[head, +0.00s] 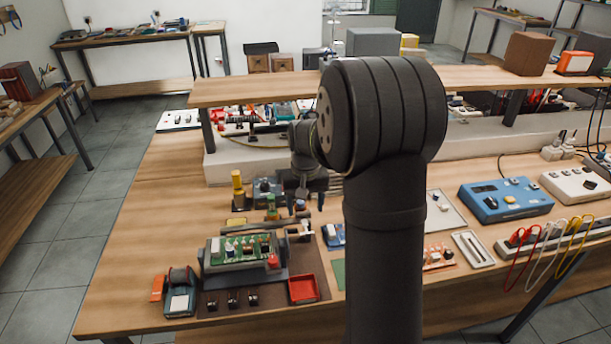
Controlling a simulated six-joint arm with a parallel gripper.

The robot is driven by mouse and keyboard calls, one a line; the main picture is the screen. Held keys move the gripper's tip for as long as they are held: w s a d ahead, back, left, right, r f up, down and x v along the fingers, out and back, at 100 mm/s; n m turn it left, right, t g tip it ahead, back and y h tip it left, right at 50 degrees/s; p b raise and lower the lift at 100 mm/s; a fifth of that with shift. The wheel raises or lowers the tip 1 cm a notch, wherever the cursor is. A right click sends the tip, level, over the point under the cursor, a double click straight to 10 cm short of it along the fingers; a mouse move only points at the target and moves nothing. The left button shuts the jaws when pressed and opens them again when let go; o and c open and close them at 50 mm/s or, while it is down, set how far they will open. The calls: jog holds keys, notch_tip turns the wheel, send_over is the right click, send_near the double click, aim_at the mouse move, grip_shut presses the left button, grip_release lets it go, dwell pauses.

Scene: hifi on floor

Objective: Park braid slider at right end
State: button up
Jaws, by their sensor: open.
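A green circuit board (243,249) sits in a grey holder (245,267) on a dark brown mat at the front left of the bench. A thin rail (264,226) runs behind and above the board, with a pale block (304,231) near its right end. I cannot tell for sure which part is the braid slider. My gripper (305,200) points down, open, above and behind the rail's right end. I see nothing between its fingers.
A red tray (303,289) lies at the mat's right. A yellow bottle (238,190) stands behind the holder, left of my gripper. A blue instrument (505,199) is far right. A raised shelf (260,91) crosses the back. Bare wood is free along the left.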

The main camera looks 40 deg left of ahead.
aim_at(306, 213)
notch_tip(306, 213, up, 15)
jog(key=shift+r, duration=0.2)
jog(key=shift+f, duration=0.1)
dwell(0.5)
notch_tip(306, 213, down, 17)
jog(key=shift+s+f, duration=0.1)
jog(key=shift+f, duration=0.1)
dwell(0.4)
